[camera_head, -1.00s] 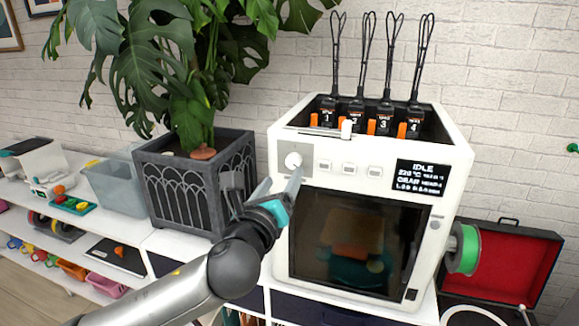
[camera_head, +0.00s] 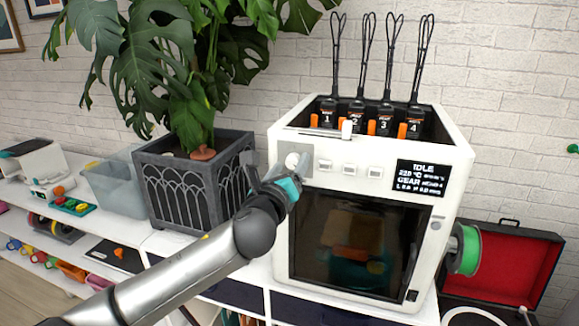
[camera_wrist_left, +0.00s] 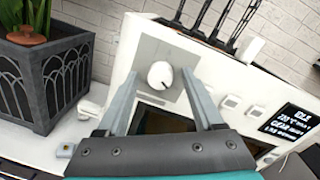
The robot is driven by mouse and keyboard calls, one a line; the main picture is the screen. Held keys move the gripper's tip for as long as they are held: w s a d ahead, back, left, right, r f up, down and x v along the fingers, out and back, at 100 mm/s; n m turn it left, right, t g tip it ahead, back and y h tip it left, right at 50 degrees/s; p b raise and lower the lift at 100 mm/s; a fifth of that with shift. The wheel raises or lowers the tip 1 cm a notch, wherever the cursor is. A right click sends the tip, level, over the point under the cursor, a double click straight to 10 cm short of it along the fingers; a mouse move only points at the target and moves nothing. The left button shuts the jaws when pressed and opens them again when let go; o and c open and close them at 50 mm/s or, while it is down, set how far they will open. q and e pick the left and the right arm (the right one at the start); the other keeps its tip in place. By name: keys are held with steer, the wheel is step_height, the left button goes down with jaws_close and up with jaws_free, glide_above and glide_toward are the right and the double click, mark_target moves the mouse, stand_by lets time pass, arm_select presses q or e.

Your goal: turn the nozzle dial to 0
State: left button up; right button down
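The nozzle dial is a round white knob on a grey panel at the upper left of the white printer (camera_head: 455,185). It shows partly behind my gripper in the head view (camera_head: 292,160) and plainly in the left wrist view (camera_wrist_left: 160,75). A small dark mark is on the knob's right side. My left gripper (camera_head: 279,164) is in front of the panel, fingers spread and empty. In the left wrist view the fingers (camera_wrist_left: 159,76) flank the dial, with visible gaps on both sides. My right gripper is in neither view.
The printer's display (camera_head: 422,178) reads IDLE, with smaller lines hard to read. Several square buttons (camera_head: 349,169) are right of the dial. A grey planter (camera_head: 190,190) with a large plant stands close on the left. A green spool (camera_head: 468,250) hangs at the printer's right.

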arm_select(q)
jaws_close()
stand_by(0.3)
stand_by(0.3)
steer(key=shift+n+p, duration=0.75)
steer(key=shift+n, duration=0.25)
steer(key=n+p, duration=0.2)
steer(key=n, duration=0.1)
steer(key=n+p, duration=0.3)
steer(key=n, duration=0.3)
steer(key=shift+a+g, duration=0.1)
steer(key=shift+g, duration=0.2)
steer(key=n+h+p, duration=0.1)
steer(key=n+p, duration=0.1)
steer(key=n, duration=0.4)
steer(key=shift+f+n+p, duration=0.1)
steer(key=shift+n+p, duration=0.2)
steer(key=shift+p, duration=0.1)
steer(key=n+p, duration=0.2)
steer(key=n, duration=0.3)
steer(key=shift+f+h, duration=0.1)
steer(key=shift+h, duration=0.2)
